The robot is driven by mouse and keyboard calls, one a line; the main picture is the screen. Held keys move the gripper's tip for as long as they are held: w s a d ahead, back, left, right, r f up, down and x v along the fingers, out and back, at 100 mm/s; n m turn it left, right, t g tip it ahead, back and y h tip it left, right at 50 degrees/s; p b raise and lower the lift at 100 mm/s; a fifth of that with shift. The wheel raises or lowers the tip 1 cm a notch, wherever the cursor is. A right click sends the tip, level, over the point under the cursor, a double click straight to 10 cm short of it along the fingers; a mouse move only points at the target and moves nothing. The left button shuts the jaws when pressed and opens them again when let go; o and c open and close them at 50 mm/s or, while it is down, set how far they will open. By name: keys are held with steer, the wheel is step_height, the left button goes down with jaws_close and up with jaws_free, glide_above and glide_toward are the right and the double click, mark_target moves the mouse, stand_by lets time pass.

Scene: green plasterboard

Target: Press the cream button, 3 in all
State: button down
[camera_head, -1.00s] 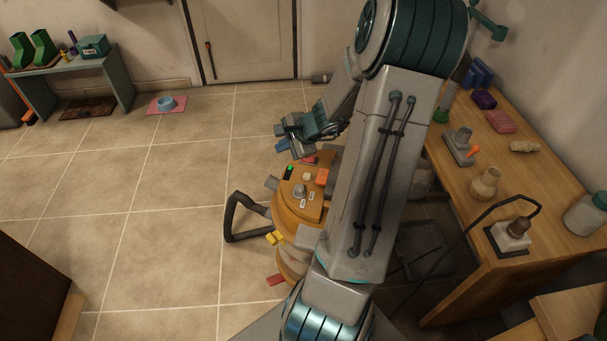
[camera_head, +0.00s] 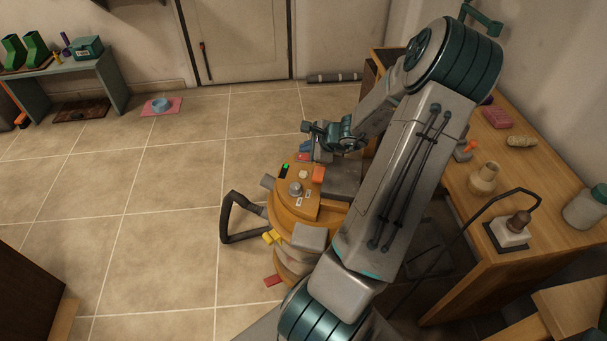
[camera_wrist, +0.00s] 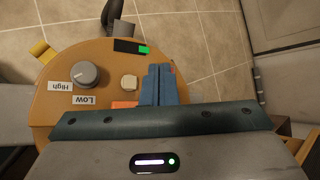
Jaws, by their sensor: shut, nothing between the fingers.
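The cream button (camera_head: 303,174) is a small pale block on top of the round orange machine (camera_head: 284,207). In the wrist view the cream button (camera_wrist: 129,82) is fully visible, just left of my blue fingers. My gripper (camera_wrist: 160,70) is shut and empty, its fingers pressed together. In the head view my gripper (camera_head: 305,149) is at the far side of the machine's top, beyond the button. The fingers look apart from the button; their height above the panel is hard to tell.
Close to the button are a grey knob (camera_wrist: 86,75) with High and Low labels, an orange block (camera_head: 318,174) and a display with a green light (camera_wrist: 143,49). A black hose handle (camera_head: 232,218) stands out left. A wooden desk (camera_head: 455,225) stands right.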

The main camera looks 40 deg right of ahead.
steer(key=b, duration=0.6)
glide_above(306, 175)
step_height(306, 175, down, 7)
steer(key=shift+f+b, duration=0.3)
steer(key=shift+f, duration=0.1)
steer(key=shift+f, duration=0.15)
stand_by(1.3)
steer(key=shift+f+b, duration=0.3)
steer(key=shift+b, duration=0.35)
steer(key=shift+f+b, duration=0.35)
steer(key=shift+b, duration=0.15)
stand_by(0.3)
stand_by(0.4)
steer(key=shift+r+p, duration=0.5)
steer(key=shift+r, duration=0.3)
steer(key=shift+r+p, duration=1.8)
steer(key=shift+r, duration=0.7)
